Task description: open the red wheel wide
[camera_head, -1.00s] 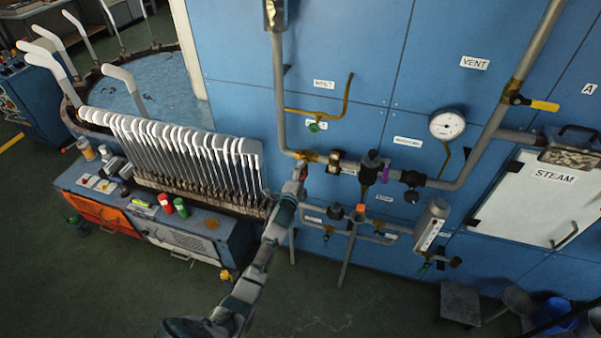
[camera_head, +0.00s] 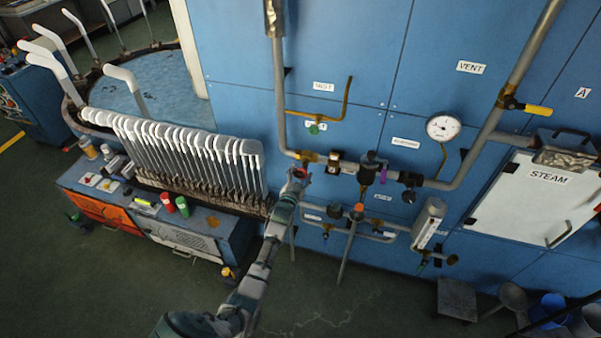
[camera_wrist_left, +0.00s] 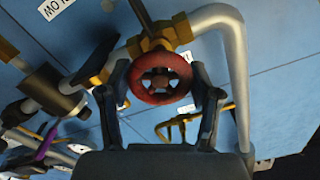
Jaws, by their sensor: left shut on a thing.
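The red wheel (camera_wrist_left: 160,77) is a small round handwheel on a brass valve (camera_wrist_left: 160,38), seen face-on in the left wrist view. My left gripper (camera_wrist_left: 160,92) has one finger on each side of its rim and is shut on it. In the head view, my left gripper (camera_head: 298,174) is at the pipe bend on the blue wall, and it mostly hides the wheel. My right gripper is not in view.
Pipes, a pressure gauge (camera_head: 443,127) and other valves crowd the blue panel to the right. A white STEAM door (camera_head: 535,200) is at the far right. A rack of white sock boards (camera_head: 190,150) stands left of my arm.

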